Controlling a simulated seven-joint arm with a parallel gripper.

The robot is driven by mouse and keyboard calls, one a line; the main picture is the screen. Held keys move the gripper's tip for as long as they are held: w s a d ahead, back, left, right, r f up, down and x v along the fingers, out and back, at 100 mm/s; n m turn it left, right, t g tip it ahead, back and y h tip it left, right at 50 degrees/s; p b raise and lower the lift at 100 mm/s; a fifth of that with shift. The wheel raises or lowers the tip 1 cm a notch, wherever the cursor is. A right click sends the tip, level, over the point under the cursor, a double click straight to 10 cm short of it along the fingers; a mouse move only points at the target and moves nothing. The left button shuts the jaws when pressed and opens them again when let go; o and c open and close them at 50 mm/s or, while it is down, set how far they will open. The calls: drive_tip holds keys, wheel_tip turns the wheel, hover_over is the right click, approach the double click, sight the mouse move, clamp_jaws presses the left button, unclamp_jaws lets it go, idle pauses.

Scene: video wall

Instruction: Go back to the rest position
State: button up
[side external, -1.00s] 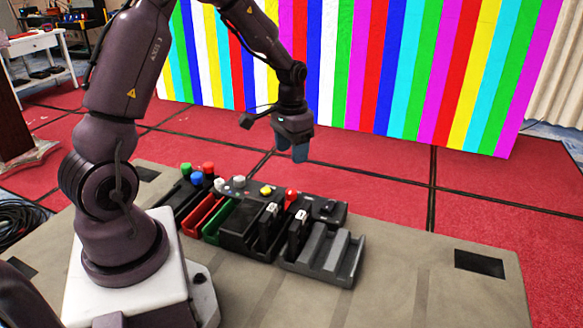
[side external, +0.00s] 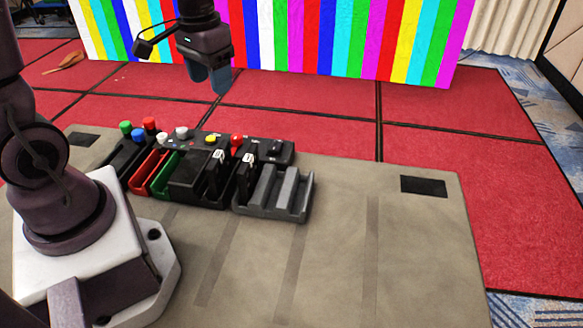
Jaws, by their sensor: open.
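My gripper (side external: 209,80) hangs in the air in the side external view, fingers pointing down, above and behind the row of devices on the table. Its two blue-grey fingers are apart, and nothing shows between them. It touches nothing that I can see. The upper part of my arm is cut off by the top of the picture.
The beige table (side external: 340,240) holds a grey slotted tray (side external: 272,205), a red tray (side external: 147,172), a green tray (side external: 164,176) and a control panel (side external: 203,143) with coloured knobs. A striped video wall (side external: 350,40) stands behind.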

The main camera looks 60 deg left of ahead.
drive_tip(key=s+d+r+m+t, duration=0.3)
drive_tip(key=s+d+r+t, duration=0.2)
drive_tip(key=s+d+r, duration=0.3)
drive_tip(key=shift+s+d+r, duration=0.4)
drive_tip(key=shift+d+r, duration=0.4)
drive_tip(key=shift+d, duration=0.4)
